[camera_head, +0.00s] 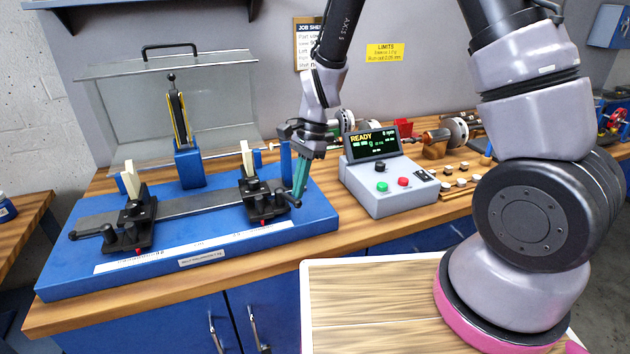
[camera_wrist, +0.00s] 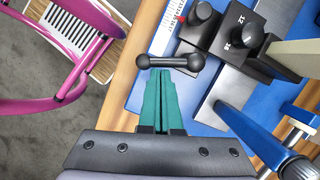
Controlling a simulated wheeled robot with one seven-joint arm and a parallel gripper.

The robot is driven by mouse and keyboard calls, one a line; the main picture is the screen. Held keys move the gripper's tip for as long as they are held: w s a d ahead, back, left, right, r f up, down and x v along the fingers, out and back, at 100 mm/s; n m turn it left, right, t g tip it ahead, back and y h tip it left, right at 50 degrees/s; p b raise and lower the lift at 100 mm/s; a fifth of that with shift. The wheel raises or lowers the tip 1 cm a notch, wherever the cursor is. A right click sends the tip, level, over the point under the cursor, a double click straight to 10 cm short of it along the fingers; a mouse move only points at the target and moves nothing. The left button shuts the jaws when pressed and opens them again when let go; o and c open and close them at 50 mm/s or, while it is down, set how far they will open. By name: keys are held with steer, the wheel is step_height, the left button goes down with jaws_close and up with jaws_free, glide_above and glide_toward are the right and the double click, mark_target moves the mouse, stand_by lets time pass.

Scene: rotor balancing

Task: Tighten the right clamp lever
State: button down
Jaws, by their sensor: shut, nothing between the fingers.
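The right clamp lever (camera_head: 290,201) is a black bar with ball ends on the right clamp block (camera_head: 262,198). In the wrist view the lever (camera_wrist: 170,63) lies crosswise just beyond my fingertips. My gripper (camera_head: 300,190) points down beside the lever's outer end, its teal fingers shut and empty. In the wrist view the shut fingers (camera_wrist: 161,75) are at the lever bar; I cannot tell whether they touch it. The left clamp lever (camera_head: 90,233) is on the left clamp block (camera_head: 128,230).
The blue balancing base (camera_head: 200,280) carries a clear cover (camera_head: 110,100) with a black handle. A grey control box (camera_head: 388,185) reading READY stands right of my gripper. A blue post (camera_head: 286,160) stands close behind my fingers. Weights (camera_head: 460,182) lie further right.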

steer(key=m, duration=0.1)
steer(key=s+m, duration=0.1)
steer(key=shift+s+a+m+t, duration=0.1)
steer(key=shift+a+m+t, duration=0.2)
steer(key=shift+m, duration=0.1)
steer(key=shift+s+a, duration=0.1)
steer(key=shift+s+a, duration=0.1)
steer(key=shift+s, duration=0.05)
stand_by(0.4)
